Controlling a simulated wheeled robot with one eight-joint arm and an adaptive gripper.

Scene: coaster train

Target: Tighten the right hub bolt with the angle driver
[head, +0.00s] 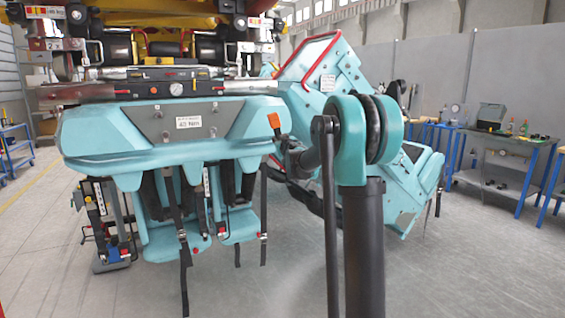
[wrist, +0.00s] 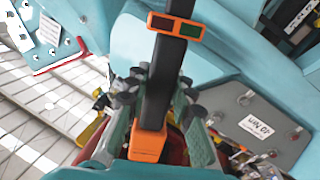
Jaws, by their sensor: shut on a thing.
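In the wrist view my gripper (wrist: 158,95) is shut around the black shaft of the angle driver (wrist: 162,75). The driver has an orange block at its lower end and an orange band with a red and a green panel near its top. In the head view an orange part of the driver (head: 274,121) shows at the right end of the teal train front, and my gripper (head: 284,142) is small and dark there, partly hidden by my arm. I cannot pick out the right hub bolt in either view.
The teal coaster car (head: 95,135) fills the left and centre, with black straps hanging below. Blue workbenches (head: 540,150) stand at the right. The grey floor in front is clear.

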